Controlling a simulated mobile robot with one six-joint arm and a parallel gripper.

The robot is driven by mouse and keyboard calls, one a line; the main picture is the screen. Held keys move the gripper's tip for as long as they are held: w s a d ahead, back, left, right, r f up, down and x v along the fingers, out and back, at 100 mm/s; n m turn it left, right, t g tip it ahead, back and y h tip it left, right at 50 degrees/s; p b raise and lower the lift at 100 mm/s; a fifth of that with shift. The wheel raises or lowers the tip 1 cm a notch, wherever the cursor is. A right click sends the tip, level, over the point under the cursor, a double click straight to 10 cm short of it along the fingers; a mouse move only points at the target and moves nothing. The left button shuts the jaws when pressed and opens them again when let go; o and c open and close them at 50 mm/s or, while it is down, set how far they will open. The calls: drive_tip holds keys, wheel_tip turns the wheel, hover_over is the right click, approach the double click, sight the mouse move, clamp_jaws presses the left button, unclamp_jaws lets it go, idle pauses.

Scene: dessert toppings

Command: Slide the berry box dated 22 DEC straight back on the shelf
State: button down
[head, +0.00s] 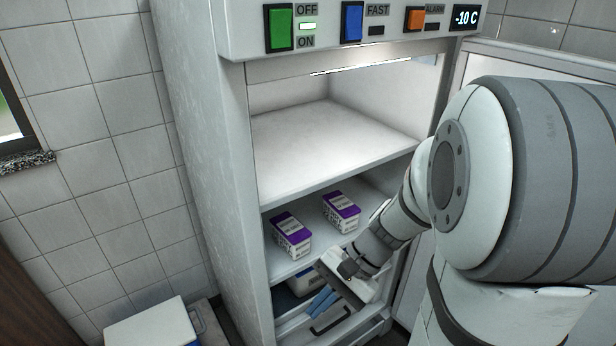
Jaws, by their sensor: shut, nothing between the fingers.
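Two white berry boxes with purple lids stand on the middle shelf (300,266) of the open freezer. One box (291,236) is at the left near the front. The other box (341,212) is further right and further back. The print on them is too small to read, so I cannot tell which is dated 22 DEC.
The upper shelf (330,140) is empty. Below the middle shelf is a compartment with a partly hidden container (305,281) and a drawer handle (331,319). The freezer's left wall (215,170) bounds the left box's side. A white-lidded bin (150,325) stands on the floor at left.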

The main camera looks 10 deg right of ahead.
drive_tip(key=w+d+f+m+t+y, duration=0.1)
drive_tip(key=w+d+m+t+y, duration=0.3)
drive_tip(key=m, duration=0.3)
drive_tip(key=m+t+h+b, duration=0.1)
drive_tip(key=m+t+h, duration=0.5)
drive_tip(key=m+t, duration=0.85)
approach(353, 222)
drive_tip(key=shift+m+g, duration=0.25)
drive_tip(key=shift+m, duration=0.2)
drive_tip(key=x, duration=0.3)
drive_tip(key=b+x, duration=0.1)
drive_tip(key=x, duration=0.3)
drive_tip(key=shift+d+r, duration=0.1)
drive_tip(key=shift+r, duration=0.1)
